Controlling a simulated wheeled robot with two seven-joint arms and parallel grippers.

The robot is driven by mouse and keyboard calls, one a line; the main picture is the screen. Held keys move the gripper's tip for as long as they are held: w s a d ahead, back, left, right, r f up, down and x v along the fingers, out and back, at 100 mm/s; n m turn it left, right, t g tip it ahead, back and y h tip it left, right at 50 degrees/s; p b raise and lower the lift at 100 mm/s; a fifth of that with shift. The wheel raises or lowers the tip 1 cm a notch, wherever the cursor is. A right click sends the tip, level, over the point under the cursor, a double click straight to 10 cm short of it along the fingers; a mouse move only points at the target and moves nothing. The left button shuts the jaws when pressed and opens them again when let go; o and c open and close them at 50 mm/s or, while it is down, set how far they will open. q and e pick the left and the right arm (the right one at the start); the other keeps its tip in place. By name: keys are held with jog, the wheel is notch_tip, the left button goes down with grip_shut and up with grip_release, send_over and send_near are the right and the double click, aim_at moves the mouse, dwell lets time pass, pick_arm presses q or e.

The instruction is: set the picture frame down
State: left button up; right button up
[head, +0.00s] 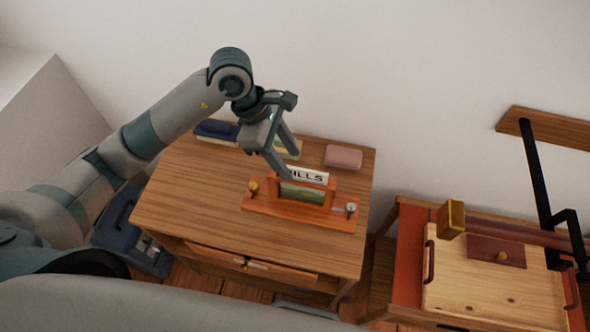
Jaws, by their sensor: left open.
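The picture frame (303,194), with a reddish-brown wooden border and a green picture, stands upright on an orange-brown wooden base (297,213) on the wooden nightstand (190,212). The base has a brass knob at its left end and a silver knob at its right. My left gripper (292,165) is open, its fingers pointing down just behind and above the frame's left part. I cannot tell whether a finger touches the frame. My right gripper is out of view.
A white sign reading "ILLS" (306,175) stands close behind the frame. A pink box (343,157) and a dark blue object (216,131) lie at the nightstand's back. A wooden tray (470,290) and black bracket (538,180) are at right. The nightstand's front left is clear.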

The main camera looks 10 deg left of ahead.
pick_arm(q)
jog(key=shift+v, duration=1.3)
jog(key=shift+s+d, duration=0.1)
